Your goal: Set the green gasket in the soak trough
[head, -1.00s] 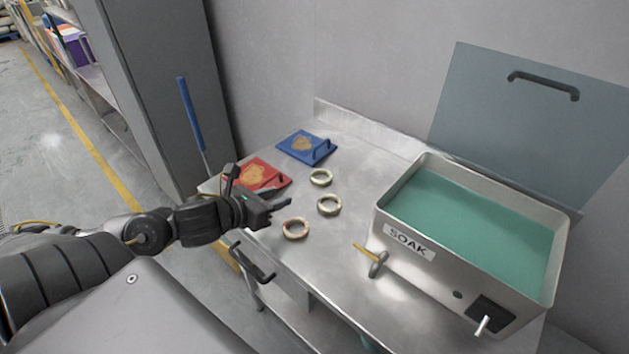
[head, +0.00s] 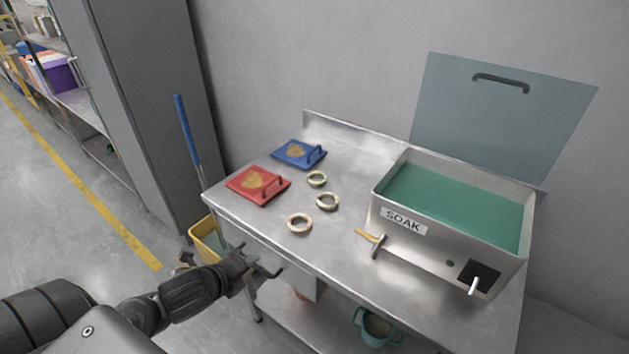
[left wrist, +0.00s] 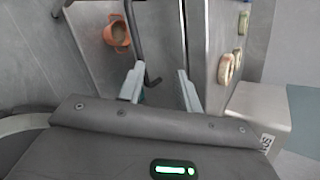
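Two ring gaskets with a pale greenish tint, one farther back (head: 317,172) and one in the middle (head: 335,202), lie flat on the steel table. A third ring (head: 291,224), more orange-pink, lies nearest the front edge. The soak trough (head: 375,212), labelled SOAK, stands at the right with its lid (head: 500,115) raised and green liquid inside. My left gripper (head: 258,262) is below the table's front edge by a dark bar handle (head: 272,271). Its fingers (left wrist: 160,88) are apart, and the handle shows between and beyond them in the left wrist view. My right gripper is out of view.
A red plate (head: 243,187) and a blue plate (head: 288,150) with handles lie at the table's left. An orange pot (left wrist: 117,33) and a teal bucket (head: 360,322) sit below. A yellow bucket (head: 205,238) stands left.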

